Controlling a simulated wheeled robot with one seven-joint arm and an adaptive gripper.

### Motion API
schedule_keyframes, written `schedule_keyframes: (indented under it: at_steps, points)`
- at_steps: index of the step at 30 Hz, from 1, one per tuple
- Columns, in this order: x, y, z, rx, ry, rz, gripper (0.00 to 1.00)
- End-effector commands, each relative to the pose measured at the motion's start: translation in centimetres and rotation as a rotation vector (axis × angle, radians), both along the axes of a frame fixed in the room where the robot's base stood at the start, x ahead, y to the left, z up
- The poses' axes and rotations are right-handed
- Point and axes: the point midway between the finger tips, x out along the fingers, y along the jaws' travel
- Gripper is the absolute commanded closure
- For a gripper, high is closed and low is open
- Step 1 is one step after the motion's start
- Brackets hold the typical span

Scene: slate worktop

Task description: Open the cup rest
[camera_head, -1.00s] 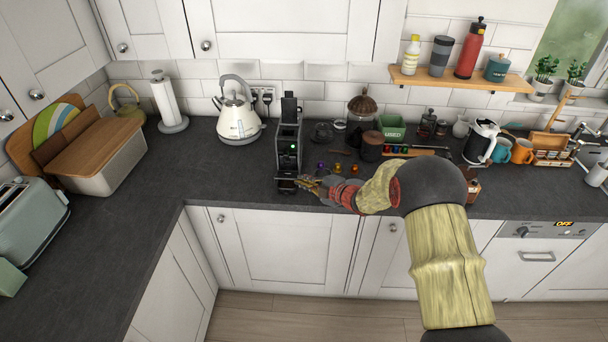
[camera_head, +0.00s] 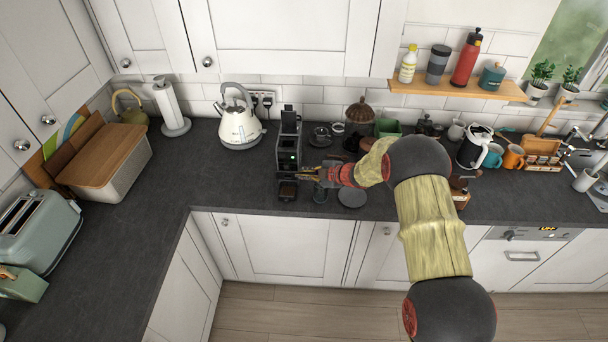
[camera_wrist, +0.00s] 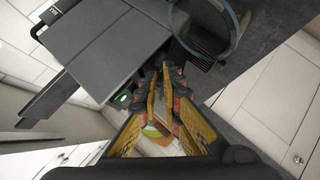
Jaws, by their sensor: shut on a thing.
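The black coffee machine (camera_head: 288,150), with a green light on its front, stands on the slate worktop. Its low front part, apparently the cup rest (camera_head: 287,190), sticks out toward the worktop's front edge. My gripper (camera_head: 303,173) reaches in from the right, at the machine's front and just above that low part. In the wrist view my gripper's fingers (camera_wrist: 160,82) are nearly together against the machine's dark body (camera_wrist: 105,45), beside the green light. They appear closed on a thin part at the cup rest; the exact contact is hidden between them.
A cream kettle (camera_head: 239,122) stands left of the machine. A grey round disc (camera_head: 352,196) lies to its right, below my arm. A round clear-rimmed thing (camera_wrist: 232,45) is close beside my fingers.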

Motion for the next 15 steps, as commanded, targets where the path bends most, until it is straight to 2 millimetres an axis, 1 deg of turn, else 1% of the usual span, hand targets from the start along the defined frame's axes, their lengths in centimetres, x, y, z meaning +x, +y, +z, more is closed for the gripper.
schedule_keyframes:
  at_steps: [1,7,15]
  points:
    - [0.49,0.01,0.57,0.001,-0.008,0.000,1.00]
    - [1.03,0.01,0.84,0.002,-0.009,0.001,1.00]
    - [1.27,0.03,1.04,0.003,-0.011,0.001,1.00]
